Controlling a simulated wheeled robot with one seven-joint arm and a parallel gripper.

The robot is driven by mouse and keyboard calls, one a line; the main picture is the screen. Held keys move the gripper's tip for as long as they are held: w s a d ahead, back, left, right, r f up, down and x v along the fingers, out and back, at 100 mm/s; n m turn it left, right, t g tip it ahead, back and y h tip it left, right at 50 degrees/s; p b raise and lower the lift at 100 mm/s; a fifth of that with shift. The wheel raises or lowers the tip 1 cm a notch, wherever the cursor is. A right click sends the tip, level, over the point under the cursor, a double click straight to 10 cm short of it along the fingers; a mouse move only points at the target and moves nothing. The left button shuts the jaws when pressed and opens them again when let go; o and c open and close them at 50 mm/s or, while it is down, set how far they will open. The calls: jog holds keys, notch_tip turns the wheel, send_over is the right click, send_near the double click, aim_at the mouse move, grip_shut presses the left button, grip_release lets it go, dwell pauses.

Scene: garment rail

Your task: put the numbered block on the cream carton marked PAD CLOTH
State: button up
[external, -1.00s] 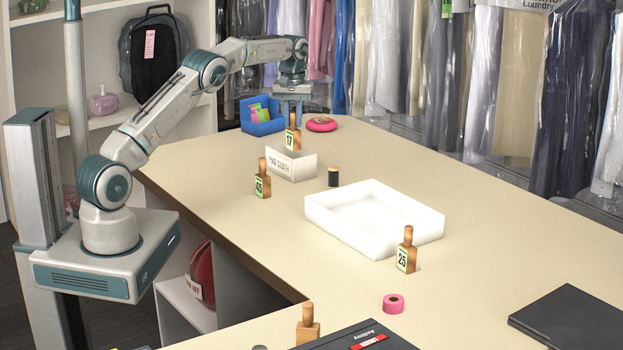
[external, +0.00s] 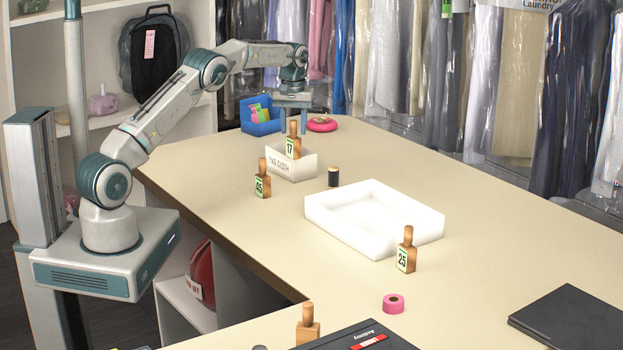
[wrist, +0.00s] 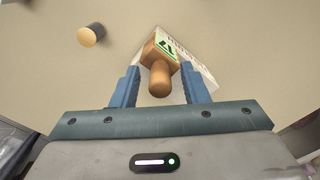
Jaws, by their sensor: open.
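The wooden block marked 17 (external: 293,148) stands upright at the cream carton marked PAD CLOTH (external: 291,168), its lower end meeting the carton's top. The block also shows in the wrist view (wrist: 158,72), with the carton (wrist: 203,78) beneath it. My gripper (external: 294,130) is open around the block's neck, one finger on each side. In the wrist view my gripper (wrist: 160,72) shows gaps between both fingers and the block. Other similar blocks are marked 45 (external: 262,183) and 25 (external: 406,255).
A black spool (external: 334,176) stands right of the carton, with a white tray (external: 330,222) nearer. A blue bin (external: 262,125) and a pink disc (external: 321,125) lie behind. Pink tape (external: 393,304) and another wooden block (external: 307,328) are in front.

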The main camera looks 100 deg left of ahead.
notch_tip(320, 180, up, 12)
jog(key=p, duration=0.1)
jog(key=shift+p, duration=0.4)
